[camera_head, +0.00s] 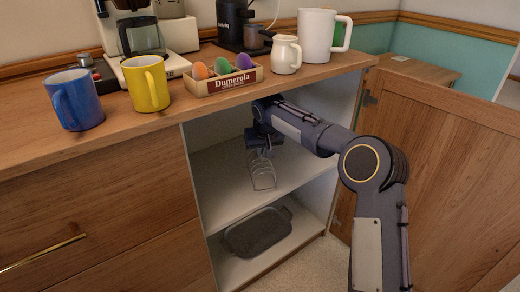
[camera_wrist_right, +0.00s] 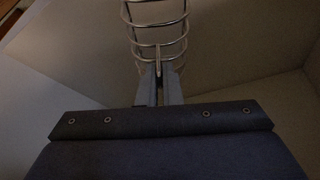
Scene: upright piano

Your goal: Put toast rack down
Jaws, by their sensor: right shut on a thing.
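The toast rack (camera_head: 262,172) is a thin metal wire frame inside the open cabinet, over the upper white shelf (camera_head: 222,186). My right gripper (camera_head: 261,150) reaches in under the countertop and is shut on the rack's near end. In the right wrist view the fingertips (camera_wrist_right: 158,75) pinch a wire of the rack (camera_wrist_right: 157,22), which extends away from them. I cannot tell whether the rack touches the shelf. My left gripper is not in view.
A dark grey dish (camera_head: 258,232) sits on the lower shelf. The wooden cabinet door (camera_head: 450,170) stands open at the right. An egg box (camera_head: 226,82), mugs and several other items stand on the countertop (camera_head: 120,122) above my arm.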

